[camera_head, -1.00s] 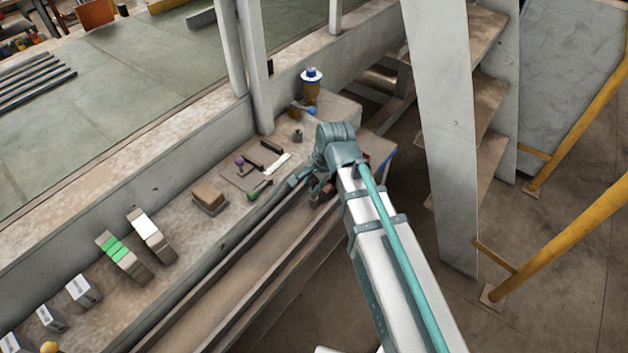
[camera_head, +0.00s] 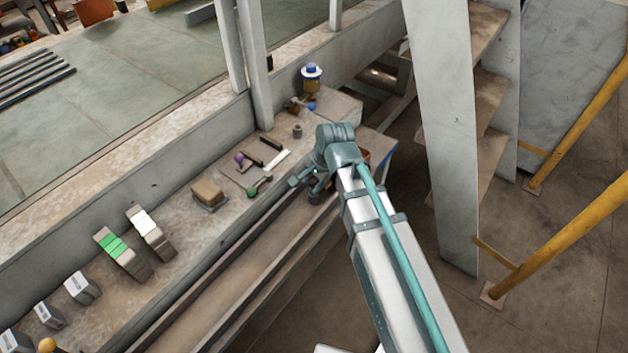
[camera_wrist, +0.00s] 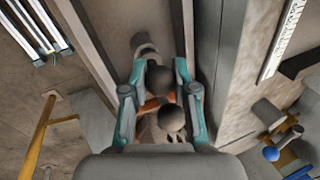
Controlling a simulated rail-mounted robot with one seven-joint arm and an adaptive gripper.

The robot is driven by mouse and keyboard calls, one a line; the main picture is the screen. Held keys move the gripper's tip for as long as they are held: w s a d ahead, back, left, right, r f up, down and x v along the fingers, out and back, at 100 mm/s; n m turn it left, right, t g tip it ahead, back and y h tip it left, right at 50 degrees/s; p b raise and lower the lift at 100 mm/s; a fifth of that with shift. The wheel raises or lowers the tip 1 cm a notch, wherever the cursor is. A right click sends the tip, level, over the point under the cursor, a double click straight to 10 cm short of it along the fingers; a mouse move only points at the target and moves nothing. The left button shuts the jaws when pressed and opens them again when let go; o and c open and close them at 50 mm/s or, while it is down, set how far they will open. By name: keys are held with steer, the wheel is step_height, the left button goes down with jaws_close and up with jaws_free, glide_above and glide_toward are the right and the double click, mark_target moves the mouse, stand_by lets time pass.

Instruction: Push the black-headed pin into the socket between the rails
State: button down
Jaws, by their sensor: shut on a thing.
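My gripper (camera_wrist: 162,88) is shut between its teal fingers on a dark round-headed piece (camera_wrist: 160,78), which looks like the black-headed pin. A second dark ball (camera_wrist: 171,119) shows nearer the wrist camera; I cannot tell whether it is part of the same piece. In the head view my gripper (camera_head: 308,182) is over the front edge of the bench, to the right of a thin plate. Dark bars (camera_head: 270,144), probably the rails, lie at that plate beside a white strip (camera_head: 277,160). The socket cannot be made out. The pin's shaft is hidden.
A purple-headed piece (camera_head: 239,158) and a green-headed piece (camera_head: 252,191) lie near the plate. A brown block (camera_head: 208,193) is to the left. A blue-topped bottle (camera_head: 312,78) and a blue ball (camera_wrist: 271,153) are farther back. A long channel runs along the bench's front.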

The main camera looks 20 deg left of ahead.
steer(key=shift+f, duration=0.35)
stand_by(0.3)
steer(key=c, duration=0.8)
jaws_free()
steer(key=v, duration=1.2)
